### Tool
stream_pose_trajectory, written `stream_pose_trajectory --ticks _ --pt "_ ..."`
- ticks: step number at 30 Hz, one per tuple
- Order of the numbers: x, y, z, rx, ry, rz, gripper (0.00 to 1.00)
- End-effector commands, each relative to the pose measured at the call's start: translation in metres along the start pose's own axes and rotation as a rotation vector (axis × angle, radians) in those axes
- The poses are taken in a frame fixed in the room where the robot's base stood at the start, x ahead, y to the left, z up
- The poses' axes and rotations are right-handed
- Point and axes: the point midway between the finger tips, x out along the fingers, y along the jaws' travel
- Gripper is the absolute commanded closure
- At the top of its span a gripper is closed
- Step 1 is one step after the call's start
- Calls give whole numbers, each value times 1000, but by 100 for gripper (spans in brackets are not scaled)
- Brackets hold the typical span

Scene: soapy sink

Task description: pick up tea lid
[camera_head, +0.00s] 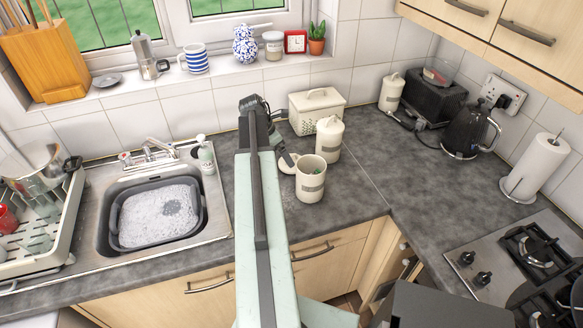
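An open cream canister (310,184) with a grey label stands on the grey worktop, with something greenish inside. A small pale rounded piece (287,164) shows just left of its rim; it may be the tea lid, but I cannot tell whether it lies on the worktop or is held. My arm reaches up the middle of the view and bends over at a dark joint. The dark end of my gripper (279,146) points down just above the pale piece. Its fingers are too small and partly hidden by my arm, so their opening is unclear.
A lidded cream canister (329,140) stands close behind the open one. A cream bread bin (316,108) is behind that, by the wall. The sink (111,219) with a soapy basin is at left, a hob (490,240) at right. The worktop right of the canisters is clear.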

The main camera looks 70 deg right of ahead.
Motion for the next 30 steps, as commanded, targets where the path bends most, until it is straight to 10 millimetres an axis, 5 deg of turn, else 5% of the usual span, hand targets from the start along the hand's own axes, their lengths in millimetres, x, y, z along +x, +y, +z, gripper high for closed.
stream_pose_trajectory --ticks 5,13,20,26,30 --pt "10 0 -1 0 0 0 0" --pt "55 -1 -2 1 1 0 0" --pt "52 -2 0 0 1 1 0" --pt "52 -1 0 -1 1 1 50" --pt "52 -1 0 -1 1 1 53"
